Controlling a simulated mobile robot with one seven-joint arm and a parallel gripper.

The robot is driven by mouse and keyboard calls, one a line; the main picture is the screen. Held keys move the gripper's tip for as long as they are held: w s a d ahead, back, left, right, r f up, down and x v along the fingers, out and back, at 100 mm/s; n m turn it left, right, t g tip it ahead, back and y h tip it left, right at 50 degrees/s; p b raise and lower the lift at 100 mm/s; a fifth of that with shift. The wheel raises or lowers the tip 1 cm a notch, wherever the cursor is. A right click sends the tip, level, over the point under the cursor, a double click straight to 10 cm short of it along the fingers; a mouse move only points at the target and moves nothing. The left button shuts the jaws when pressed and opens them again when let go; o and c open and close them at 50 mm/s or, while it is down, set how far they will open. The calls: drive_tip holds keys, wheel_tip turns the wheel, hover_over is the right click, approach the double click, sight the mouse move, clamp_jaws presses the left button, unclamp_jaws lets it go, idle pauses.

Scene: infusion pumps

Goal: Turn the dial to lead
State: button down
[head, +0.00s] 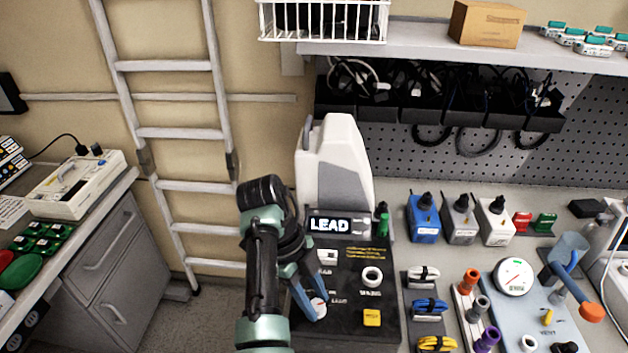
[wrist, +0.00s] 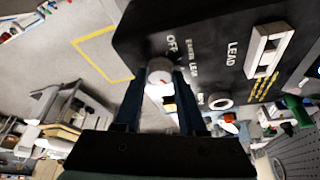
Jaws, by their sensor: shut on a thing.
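The black pump unit (head: 345,330) stands at the left end of the bench, with a white and grey housing behind it. Its display (head: 329,224) reads LEAD. The small round white dial (head: 319,308) with a red mark is on its top panel, near the front left. My gripper (head: 309,301) reaches down from the left, its blue fingers on either side of the dial. In the wrist view the dial (wrist: 160,67) sits between the fingertips, gripped. Printed labels, including OFF and LEAD, lie beside it. The fingers partly hide the dial's sides and some lettering.
The panel also has a white switch (head: 327,257), a white ring knob (head: 371,276) and a yellow button (head: 372,317). Coiled cables (head: 428,306) and several small boxes crowd the right. Open floor lies left.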

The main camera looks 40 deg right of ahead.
drive_tip(key=shift+c, duration=2.4)
unclamp_jaws()
drive_tip(key=p+v, duration=0.3)
drive_tip(key=v, duration=1)
drive_tip(key=shift+f, duration=0.1)
